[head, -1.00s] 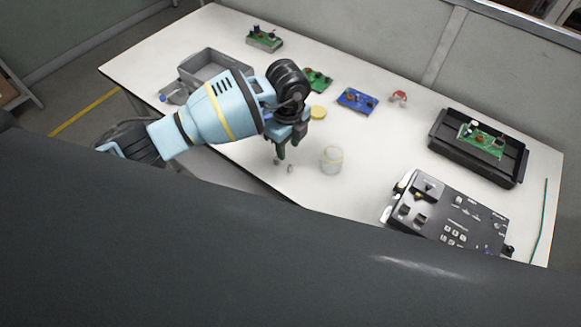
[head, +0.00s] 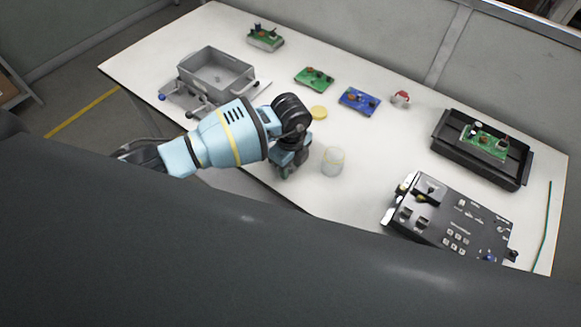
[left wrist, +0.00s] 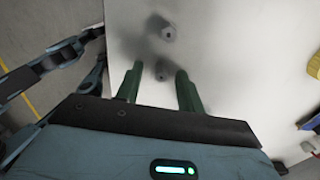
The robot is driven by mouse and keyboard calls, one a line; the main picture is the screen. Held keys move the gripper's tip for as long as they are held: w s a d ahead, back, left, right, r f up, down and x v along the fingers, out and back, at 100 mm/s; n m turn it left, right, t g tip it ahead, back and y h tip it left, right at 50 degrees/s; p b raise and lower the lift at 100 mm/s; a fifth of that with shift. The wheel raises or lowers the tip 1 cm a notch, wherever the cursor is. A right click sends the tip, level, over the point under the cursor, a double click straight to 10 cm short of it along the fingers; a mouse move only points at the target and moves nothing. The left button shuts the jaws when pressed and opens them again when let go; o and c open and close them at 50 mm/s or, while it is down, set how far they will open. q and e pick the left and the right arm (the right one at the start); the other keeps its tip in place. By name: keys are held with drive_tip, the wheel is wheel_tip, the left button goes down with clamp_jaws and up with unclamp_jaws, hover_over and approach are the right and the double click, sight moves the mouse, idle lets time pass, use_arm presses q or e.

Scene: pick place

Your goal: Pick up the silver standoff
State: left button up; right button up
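In the head view my left gripper (head: 284,172) is low over the table's near edge and hides both standoffs. My right gripper is in neither view.
A clear jar (head: 332,161) stands just right of the left gripper, with a yellow lid (head: 319,112) behind. A grey bin (head: 245,82) is at the left. Circuit boards (head: 359,101), a black tray (head: 440,143) and a control box (head: 450,215) lie farther right.

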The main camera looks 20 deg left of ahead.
use_arm(q)
drive_tip(key=shift+r, duration=0.1)
clamp_jaws()
drive_tip(key=shift+r, duration=0.55)
drive_tip(key=r, duration=0.2)
drive_tip(key=shift+s+a+r+p, duration=0.1)
drive_tip(key=shift+s+r+p, duration=0.25)
drive_tip(key=shift+r, duration=0.05)
drive_tip(key=s+a+r, duration=0.1)
drive_tip(key=s+a, duration=0.2)
drive_tip(key=s, duration=1.1)
drive_tip(key=shift+s+a, duration=0.35)
drive_tip(key=shift+s, duration=0.05)
drive_tip(key=shift+r, duration=0.1)
